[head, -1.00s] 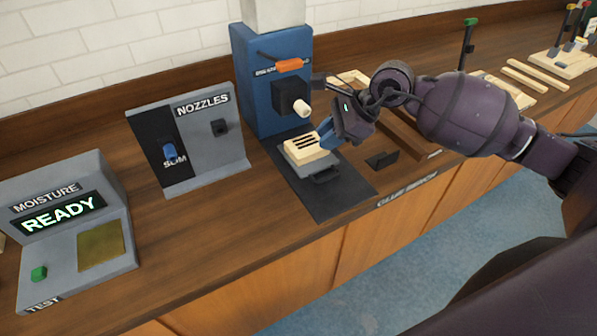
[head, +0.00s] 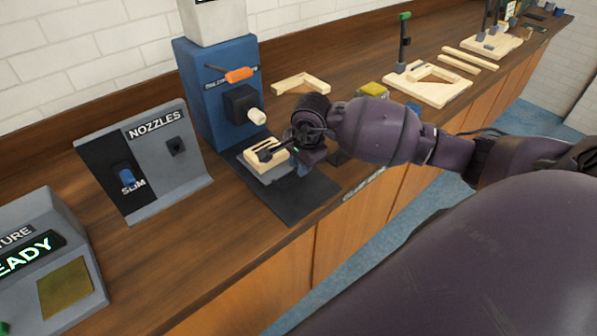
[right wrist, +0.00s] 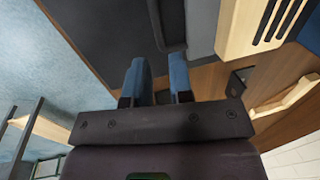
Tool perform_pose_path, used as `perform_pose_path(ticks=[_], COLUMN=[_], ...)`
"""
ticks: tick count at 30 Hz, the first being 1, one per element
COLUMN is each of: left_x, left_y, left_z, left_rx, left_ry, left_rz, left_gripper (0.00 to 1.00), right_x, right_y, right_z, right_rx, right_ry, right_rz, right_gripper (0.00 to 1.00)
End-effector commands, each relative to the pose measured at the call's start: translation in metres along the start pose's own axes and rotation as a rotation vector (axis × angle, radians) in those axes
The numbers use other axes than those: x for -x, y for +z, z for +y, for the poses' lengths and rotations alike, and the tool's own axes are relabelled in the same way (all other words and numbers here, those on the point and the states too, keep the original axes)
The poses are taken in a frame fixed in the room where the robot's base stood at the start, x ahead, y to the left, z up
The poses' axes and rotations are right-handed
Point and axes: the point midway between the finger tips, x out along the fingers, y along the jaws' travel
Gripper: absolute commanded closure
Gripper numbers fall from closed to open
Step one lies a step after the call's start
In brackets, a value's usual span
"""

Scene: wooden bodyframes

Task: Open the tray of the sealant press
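The sealant press (head: 190,75) is a blue column with an orange lever and a white nozzle. Its grey tray (head: 272,175) sits low in front on a dark mat, with a slotted pale wooden block (head: 258,160) on it. My right gripper (head: 304,166) is at the tray's right front side; its fingertips are mostly hidden in the head view. In the right wrist view its two blue fingers (right wrist: 159,72) are apart with nothing between them. A dark bar, seemingly the tray handle (right wrist: 172,25), lies beyond the fingertips, apart from them. My left gripper is not in view.
A grey nozzle stand (head: 165,175) is left of the press, and the moisture tester (head: 65,290) is further left. Wooden frame pieces (head: 300,84) and a jig with an upright clamp (head: 430,88) lie to the right. The dark mat (head: 300,200) is clear in front of the tray.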

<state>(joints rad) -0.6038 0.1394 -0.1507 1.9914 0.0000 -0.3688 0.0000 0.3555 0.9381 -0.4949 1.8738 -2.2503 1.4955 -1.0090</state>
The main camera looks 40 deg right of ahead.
Motion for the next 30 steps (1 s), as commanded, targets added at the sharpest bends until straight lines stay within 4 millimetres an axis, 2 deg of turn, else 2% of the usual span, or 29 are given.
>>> perform_pose_path(ticks=[3,9,20,25,30], left_x=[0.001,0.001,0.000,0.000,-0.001], left_y=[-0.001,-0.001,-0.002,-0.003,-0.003], left_z=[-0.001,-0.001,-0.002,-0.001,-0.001], left_rx=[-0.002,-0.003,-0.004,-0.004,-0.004], left_ry=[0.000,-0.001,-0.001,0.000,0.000], left_rz=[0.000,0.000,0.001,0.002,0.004], left_gripper=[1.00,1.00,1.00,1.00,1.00], right_x=[-0.018,-0.035,-0.040,-0.040,-0.040], right_y=[0.001,0.000,0.000,0.000,0.000], right_z=[0.000,0.000,0.000,0.000,0.000], right_rx=[-0.002,-0.001,0.000,0.000,0.000], right_ry=[0.002,0.001,-0.001,-0.001,-0.001], right_rz=[-0.002,-0.001,0.000,0.000,0.000], right_gripper=[0.79,0.79,0.79,1.00,1.00])
